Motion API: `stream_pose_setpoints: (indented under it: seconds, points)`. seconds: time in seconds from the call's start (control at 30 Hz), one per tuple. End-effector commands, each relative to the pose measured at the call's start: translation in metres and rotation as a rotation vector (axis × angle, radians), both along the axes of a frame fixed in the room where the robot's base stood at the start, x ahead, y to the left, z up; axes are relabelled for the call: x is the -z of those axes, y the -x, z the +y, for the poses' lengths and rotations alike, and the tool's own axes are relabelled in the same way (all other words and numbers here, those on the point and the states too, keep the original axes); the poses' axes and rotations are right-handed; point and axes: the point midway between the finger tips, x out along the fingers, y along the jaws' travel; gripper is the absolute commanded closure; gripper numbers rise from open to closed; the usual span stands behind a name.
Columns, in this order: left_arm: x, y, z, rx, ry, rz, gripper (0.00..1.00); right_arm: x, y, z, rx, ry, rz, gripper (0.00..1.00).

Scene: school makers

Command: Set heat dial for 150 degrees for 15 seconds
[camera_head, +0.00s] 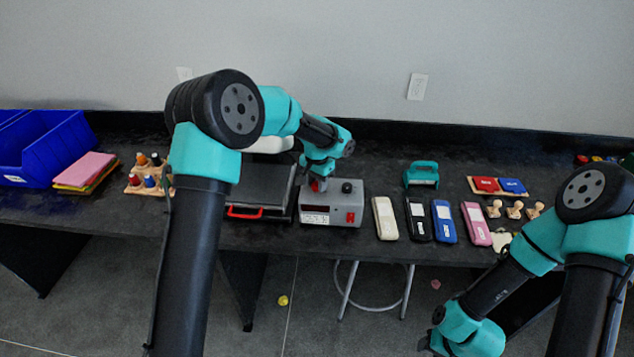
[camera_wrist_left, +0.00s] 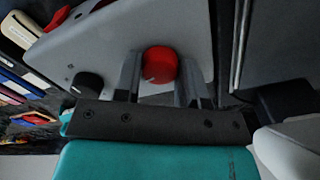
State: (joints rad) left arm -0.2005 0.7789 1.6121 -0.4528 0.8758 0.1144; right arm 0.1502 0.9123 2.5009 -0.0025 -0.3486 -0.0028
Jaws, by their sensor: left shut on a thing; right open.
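The grey control box (camera_head: 346,204) stands on the bench beside the heat press (camera_head: 262,190), with a red dial on its left and a black dial (camera_head: 347,187) on its right. My left gripper (camera_head: 318,184) is over the red dial from above and shut on it. In the left wrist view, the red dial (camera_wrist_left: 159,64) sits between the two fingers of the gripper (camera_wrist_left: 160,78), with a pale mark on its side. The black dial (camera_wrist_left: 88,84) is beside the fingers, untouched. The box's display is too small to read. My right arm's lower end runs out of the picture, hiding its gripper.
A red handle (camera_head: 245,212) shows at the press's front. Cream, black, blue and pink cases (camera_head: 385,218) lie right of the box. A teal tool (camera_head: 421,175) stands behind them.

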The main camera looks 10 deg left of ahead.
Motion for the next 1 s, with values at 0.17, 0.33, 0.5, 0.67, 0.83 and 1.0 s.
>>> stream_pose_setpoints:
  seconds: [0.17,0.33,0.5,0.67,0.83,1.0]
  points:
    - [-0.0004,-0.0001,0.0001,-0.133,0.000,-0.001,0.86,0.0000,0.0000,0.0000,0.000,0.000,0.000,0.57]
    - [-0.0004,-0.0001,0.0001,-0.223,0.000,-0.001,0.86,0.0000,0.0000,0.0000,0.000,0.000,0.000,0.57]
    - [-0.0004,-0.0001,0.0001,-0.270,0.000,-0.001,0.86,0.0000,0.0000,0.0000,0.000,0.000,0.000,0.57]
    - [-0.0005,-0.0001,0.0001,-0.284,0.000,-0.001,0.86,0.0000,0.0000,0.0000,0.000,0.000,0.000,0.57]
    - [-0.0005,-0.0001,0.0001,-0.285,0.000,-0.001,0.86,0.0000,0.0000,0.0000,0.000,0.000,0.000,0.57]
    - [-0.0005,-0.0001,0.0001,-0.284,0.000,-0.001,0.59,0.0000,0.0000,0.0000,0.000,0.000,0.000,0.57]
